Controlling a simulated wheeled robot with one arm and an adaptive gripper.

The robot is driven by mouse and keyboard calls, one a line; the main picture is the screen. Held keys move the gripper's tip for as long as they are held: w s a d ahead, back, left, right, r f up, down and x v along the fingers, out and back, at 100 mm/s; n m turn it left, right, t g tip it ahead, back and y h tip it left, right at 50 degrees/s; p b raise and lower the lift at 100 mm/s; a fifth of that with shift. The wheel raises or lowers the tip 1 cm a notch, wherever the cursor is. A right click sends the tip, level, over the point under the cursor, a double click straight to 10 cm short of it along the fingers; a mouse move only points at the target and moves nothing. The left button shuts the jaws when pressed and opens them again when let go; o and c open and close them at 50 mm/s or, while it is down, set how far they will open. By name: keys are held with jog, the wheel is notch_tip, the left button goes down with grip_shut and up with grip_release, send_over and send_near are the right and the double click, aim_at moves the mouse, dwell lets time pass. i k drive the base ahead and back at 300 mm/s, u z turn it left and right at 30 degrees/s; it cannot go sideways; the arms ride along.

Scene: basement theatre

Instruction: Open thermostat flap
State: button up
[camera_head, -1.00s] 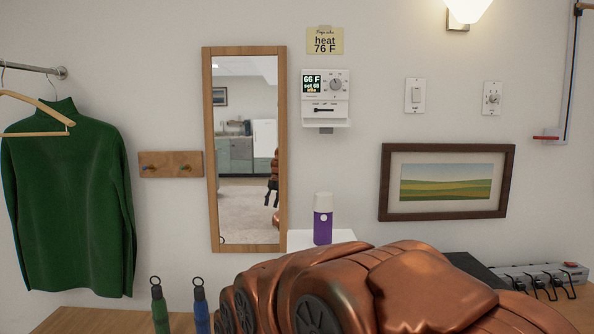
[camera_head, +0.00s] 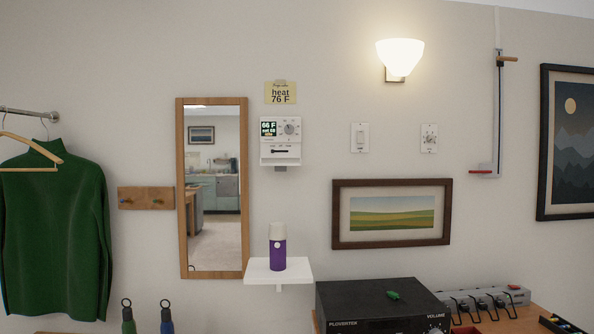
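The thermostat (camera_head: 280,141) is a white box on the wall, right of the mirror. Its small screen reads 66 F with a smaller set line below, and a round dial sits beside the screen. The lower part has a horizontal slot with a dark slider, and a small grey tab (camera_head: 280,168) sticks out under the bottom edge. I cannot tell from here which part is the flap or whether it is open. A yellow note (camera_head: 280,93) above it reads heat 76 F. My gripper is not in view.
A white shelf (camera_head: 265,270) with a purple bottle (camera_head: 277,248) juts out below the thermostat. The mirror (camera_head: 244,190) hangs to its left, a framed landscape (camera_head: 391,184) to its lower right. The wall before the thermostat is clear.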

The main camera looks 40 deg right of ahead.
aim_at(277, 166)
jog(key=z, duration=0.45)
jog(key=i, duration=1)
jog(key=u, duration=0.55)
